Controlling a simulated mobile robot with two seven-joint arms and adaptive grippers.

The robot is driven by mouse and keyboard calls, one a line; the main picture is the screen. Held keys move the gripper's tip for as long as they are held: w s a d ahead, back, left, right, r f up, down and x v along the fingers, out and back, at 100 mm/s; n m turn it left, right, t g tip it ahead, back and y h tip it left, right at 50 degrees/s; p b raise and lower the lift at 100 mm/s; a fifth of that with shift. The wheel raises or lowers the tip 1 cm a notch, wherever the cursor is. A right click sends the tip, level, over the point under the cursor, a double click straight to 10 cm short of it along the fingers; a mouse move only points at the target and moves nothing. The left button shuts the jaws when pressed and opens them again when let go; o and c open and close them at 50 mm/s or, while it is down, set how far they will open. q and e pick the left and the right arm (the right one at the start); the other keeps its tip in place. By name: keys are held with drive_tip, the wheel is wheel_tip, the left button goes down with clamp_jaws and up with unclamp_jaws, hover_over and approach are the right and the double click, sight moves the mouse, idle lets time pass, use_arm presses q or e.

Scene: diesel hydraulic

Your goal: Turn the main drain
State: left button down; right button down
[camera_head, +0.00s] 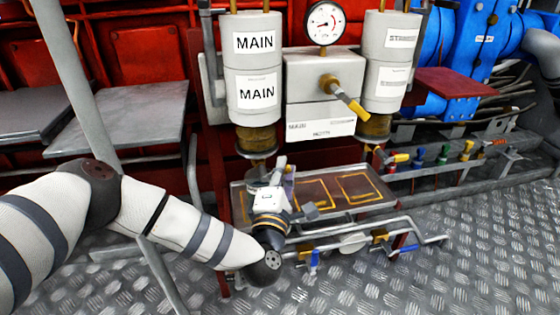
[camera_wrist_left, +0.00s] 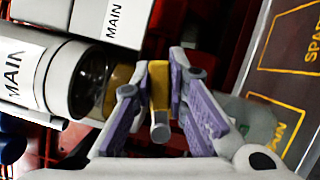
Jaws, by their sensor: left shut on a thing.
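The MAIN filter canister (camera_head: 255,70) is a light grey cylinder with two MAIN labels and a brownish bowl (camera_head: 257,138) at its base. My left gripper (camera_head: 275,172) is just below that bowl, and in the head view it hides the drain. In the left wrist view the main drain (camera_wrist_left: 158,76) is a small brass-coloured piece with a grey stub below it. The purple-padded fingers of my left gripper (camera_wrist_left: 161,95) are shut on it from both sides. The canister (camera_wrist_left: 40,75) lies to the left there. My right gripper is in neither view.
A STANDBY-like labelled canister (camera_head: 390,50) stands to the right, past a grey block (camera_head: 318,85) with a yellow lever (camera_head: 350,105) and a gauge (camera_head: 325,22). A tray (camera_head: 375,190) with yellow outlines and pipes (camera_head: 400,228) lie below. Grey platforms (camera_head: 120,125) are at left.

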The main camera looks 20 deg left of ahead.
use_arm(q)
drive_tip(key=shift+d+f+m+g+p, duration=0.1)
drive_tip(key=shift+f+m+g+p, duration=0.1)
drive_tip(key=shift+m+p, duration=0.35)
drive_tip(key=shift+f+m+g+p, duration=0.1)
drive_tip(key=shift+m+g+p, duration=0.2)
drive_tip(key=shift+m, duration=0.35)
drive_tip(key=shift+f+m+p, duration=0.3)
drive_tip(key=shift+m+p, duration=0.1)
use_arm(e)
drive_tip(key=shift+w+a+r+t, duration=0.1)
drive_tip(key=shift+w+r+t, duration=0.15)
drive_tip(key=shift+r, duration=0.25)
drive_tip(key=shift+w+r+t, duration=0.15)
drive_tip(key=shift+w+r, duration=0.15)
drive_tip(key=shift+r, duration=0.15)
use_arm(q)
drive_tip(key=c, duration=1.6)
unclamp_jaws()
drive_tip(key=shift+o, duration=0.2)
drive_tip(key=v, duration=1.2)
drive_tip(key=shift+r, duration=0.15)
